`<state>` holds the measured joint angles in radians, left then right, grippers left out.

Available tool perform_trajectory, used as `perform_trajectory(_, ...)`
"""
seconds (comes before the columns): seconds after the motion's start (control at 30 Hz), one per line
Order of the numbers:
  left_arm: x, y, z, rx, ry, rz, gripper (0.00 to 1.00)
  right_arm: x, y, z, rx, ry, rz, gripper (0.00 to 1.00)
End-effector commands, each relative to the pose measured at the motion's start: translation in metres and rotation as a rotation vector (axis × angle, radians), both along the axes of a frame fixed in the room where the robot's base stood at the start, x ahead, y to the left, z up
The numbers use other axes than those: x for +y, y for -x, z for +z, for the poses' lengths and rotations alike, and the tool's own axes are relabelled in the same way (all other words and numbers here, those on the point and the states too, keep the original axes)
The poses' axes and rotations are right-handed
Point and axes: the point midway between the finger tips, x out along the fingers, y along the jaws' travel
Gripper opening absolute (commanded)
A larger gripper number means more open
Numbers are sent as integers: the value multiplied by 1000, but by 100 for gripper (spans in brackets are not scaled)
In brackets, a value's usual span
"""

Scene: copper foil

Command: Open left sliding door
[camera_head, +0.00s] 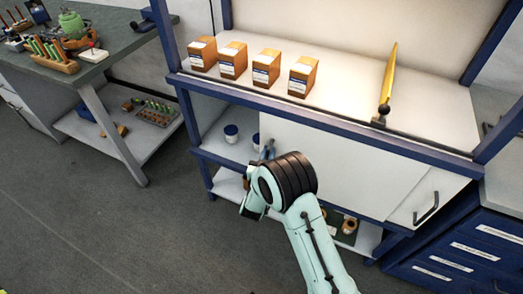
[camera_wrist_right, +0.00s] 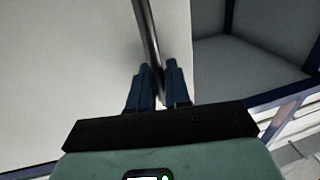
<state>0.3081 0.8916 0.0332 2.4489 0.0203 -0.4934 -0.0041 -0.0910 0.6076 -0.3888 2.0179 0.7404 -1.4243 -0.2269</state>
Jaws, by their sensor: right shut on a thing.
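The white left sliding door (camera_head: 325,160) is in the cabinet below the counter, partly behind my right arm. To its left the compartment is uncovered. The door's dark bar handle (camera_wrist_right: 147,30) runs between the blue fingers of my right gripper (camera_wrist_right: 159,85) in the right wrist view. That gripper is shut on the handle. In the head view my right gripper (camera_head: 267,150) is at the door's left edge, and its wrist hides part of the handle. The door (camera_wrist_right: 75,70) fills the left of the wrist view. My left gripper is not in view.
White jars with dark lids (camera_head: 231,132) stand in the uncovered compartment. A right door with its own handle (camera_head: 426,208) is at the right. Several brown boxes (camera_head: 266,68) stand on the counter above. A workbench (camera_head: 84,75) stands at the left, with free floor in front.

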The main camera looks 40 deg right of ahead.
Motion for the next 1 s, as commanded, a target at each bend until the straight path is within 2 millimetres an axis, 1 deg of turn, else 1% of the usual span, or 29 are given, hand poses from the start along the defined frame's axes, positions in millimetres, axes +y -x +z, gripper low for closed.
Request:
perform_trajectory(0.2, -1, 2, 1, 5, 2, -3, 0, -1, 7, -3, 6, -6, 4, 0)
perform_trajectory(0.57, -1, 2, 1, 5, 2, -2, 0, -1, 7, -3, 6, -6, 4, 0)
perform_trajectory(0.6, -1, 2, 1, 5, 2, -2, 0, -1, 7, -3, 6, -6, 5, 27)
perform_trajectory(0.63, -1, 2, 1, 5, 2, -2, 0, -1, 7, -3, 6, -5, 4, 32)
perform_trajectory(0.9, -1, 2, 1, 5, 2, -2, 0, -2, 7, -1, 2, -2, 2, 32)
perform_trajectory(1.0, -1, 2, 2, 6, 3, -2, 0, 2, 9, -1, 2, -2, 3, 32)
